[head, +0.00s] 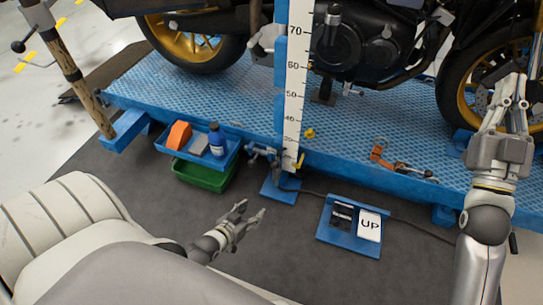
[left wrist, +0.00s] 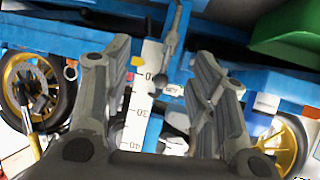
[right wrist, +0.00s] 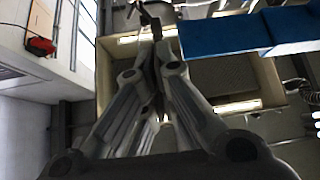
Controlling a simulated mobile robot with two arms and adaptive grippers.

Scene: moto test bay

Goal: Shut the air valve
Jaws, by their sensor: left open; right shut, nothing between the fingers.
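Small valve-like fittings sit low around the measuring post (head: 293,90): a grey-blue fitting with a dark handle (head: 262,152) left of it, and a small brass-coloured piece (head: 300,160) at its foot. I cannot tell for certain which is the air valve or how its handle is set. My left gripper (head: 251,209) is open and empty, below and left of these fittings, apart from them. In the left wrist view its fingers (left wrist: 152,60) frame the post's scale from farther off. My right gripper (head: 513,82) is shut and empty at the far right, pointing up; it shows in the right wrist view (right wrist: 157,55).
A motorcycle stands on the blue lift platform (head: 240,95). A blue tray (head: 222,160) with a bottle hangs over a green bin (head: 203,176). An "UP" panel (head: 369,226) lies right of the post. An orange clamp-like piece (head: 378,153) is on the platform. The dark mat (head: 300,260) has free room.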

